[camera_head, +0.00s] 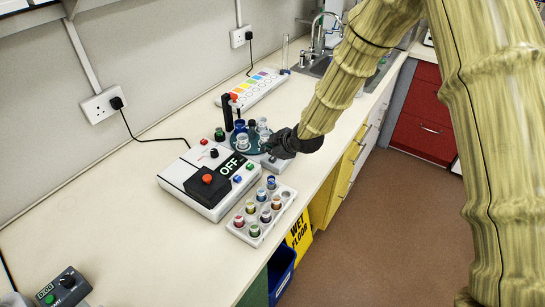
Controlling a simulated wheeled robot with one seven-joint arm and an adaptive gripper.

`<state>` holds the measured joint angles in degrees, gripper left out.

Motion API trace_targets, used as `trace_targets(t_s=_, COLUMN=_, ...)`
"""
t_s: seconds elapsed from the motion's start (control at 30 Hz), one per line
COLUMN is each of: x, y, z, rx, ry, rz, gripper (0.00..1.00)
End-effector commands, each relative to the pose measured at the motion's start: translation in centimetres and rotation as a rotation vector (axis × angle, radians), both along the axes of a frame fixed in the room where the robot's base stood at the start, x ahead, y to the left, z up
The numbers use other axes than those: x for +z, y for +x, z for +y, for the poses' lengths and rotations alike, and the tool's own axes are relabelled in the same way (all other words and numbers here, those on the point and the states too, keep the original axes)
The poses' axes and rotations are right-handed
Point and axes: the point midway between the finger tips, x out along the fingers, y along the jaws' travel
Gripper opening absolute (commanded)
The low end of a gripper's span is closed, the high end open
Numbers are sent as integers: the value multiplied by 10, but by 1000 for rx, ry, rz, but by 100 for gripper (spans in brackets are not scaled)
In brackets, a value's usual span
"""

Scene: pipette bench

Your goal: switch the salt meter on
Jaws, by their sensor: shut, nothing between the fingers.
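A white boxy instrument (205,208) stands on the bench, and its dark display (232,165) reads OFF. I take it to be the salt meter, though I see no name on it. A red knob (207,179) sits on a black block on its top, with small green and blue buttons near the display. My gripper (272,147) is shut and empty, just right of the display and beside a round dark-teal holder (245,147) carrying several small vials. Its fingertips are small and partly hidden, and I cannot tell whether they touch anything.
A white rack (238,228) of coloured vials stands in front of the instrument. A small dark device (63,288) with a lit display is at the bottom left. A white tray with coloured squares (258,86) lies behind.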

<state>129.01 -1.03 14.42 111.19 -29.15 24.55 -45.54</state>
Motion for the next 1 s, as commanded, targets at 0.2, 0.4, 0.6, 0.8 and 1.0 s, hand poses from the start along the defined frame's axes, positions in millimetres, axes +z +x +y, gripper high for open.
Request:
trace_targets(t_s=0.2, x=1, y=0, z=0, rx=0, ry=0, rz=0, gripper=0)
trace_targets(t_s=0.4, x=4, y=0, z=0, rx=0, ry=0, rz=0, gripper=0)
trace_targets(t_s=0.6, x=19, y=0, z=0, rx=0, ry=1, rz=-1, gripper=0)
trace_targets(t_s=0.8, x=34, y=0, z=0, rx=-1, ry=1, rz=0, gripper=0)
trace_targets(t_s=1.0, x=48, y=0, z=0, rx=0, ry=0, rz=0, gripper=0)
